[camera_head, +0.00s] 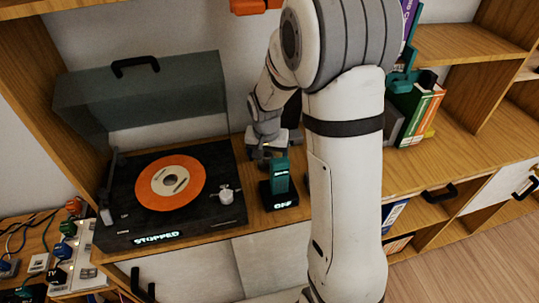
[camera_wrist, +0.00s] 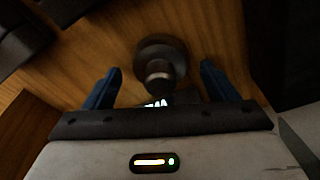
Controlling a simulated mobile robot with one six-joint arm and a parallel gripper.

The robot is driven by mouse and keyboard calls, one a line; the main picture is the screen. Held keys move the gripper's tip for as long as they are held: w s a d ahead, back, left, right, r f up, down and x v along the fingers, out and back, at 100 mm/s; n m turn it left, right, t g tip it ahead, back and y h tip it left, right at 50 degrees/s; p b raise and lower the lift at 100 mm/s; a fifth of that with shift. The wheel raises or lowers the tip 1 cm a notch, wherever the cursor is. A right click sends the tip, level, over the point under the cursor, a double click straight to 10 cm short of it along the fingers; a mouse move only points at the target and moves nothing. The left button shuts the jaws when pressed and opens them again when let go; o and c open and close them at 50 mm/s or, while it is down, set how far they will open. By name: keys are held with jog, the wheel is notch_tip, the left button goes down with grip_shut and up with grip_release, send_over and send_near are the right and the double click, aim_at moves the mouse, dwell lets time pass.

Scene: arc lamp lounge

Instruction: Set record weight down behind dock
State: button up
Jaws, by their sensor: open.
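The dark record weight (camera_wrist: 160,52), round with a narrower knob, shows in the wrist view against the wood shelf top, between and beyond my fingertips. It appears to stand on the wood. My gripper (camera_wrist: 161,74) is open, with one blue finger on each side and gaps to the weight. In the head view my gripper (camera_head: 266,150) is low, just behind the dock. The black dock (camera_head: 284,203) reads OFF and holds an upright teal device (camera_head: 280,176). I cannot make out the weight in the head view; the arm and dock area hide it.
A turntable (camera_head: 222,224) with an orange record and raised lid (camera_head: 150,95) stands left of the dock, reading STOPPED. Books (camera_head: 415,115) stand to the right behind my arm. The wood shelf top (camera_head: 435,160) is clear further right. Cables and a power strip lie at lower left.

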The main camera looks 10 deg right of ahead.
aim_at(267, 167)
notch_tip(267, 167, up, 12)
jog(key=s, duration=0.2)
jog(key=s+r, duration=0.1)
jog(key=s, duration=0.2)
jog(key=s+r+n, duration=0.1)
jog(key=s, duration=0.3)
jog(key=s+r+n, duration=0.1)
jog(key=s, duration=0.2)
jog(key=shift+s+r+t+p, duration=0.3)
jog(key=s+n, duration=0.2)
jog(key=s, duration=0.7)
jog(key=shift+d+f+y, duration=0.15)
jog(key=shift+f+y, duration=0.1)
jog(key=shift+y, duration=0.15)
notch_tip(267, 167, up, 3)
jog(key=p, duration=0.2)
jog(key=shift+p, duration=0.3)
jog(key=shift+c, duration=0.3)
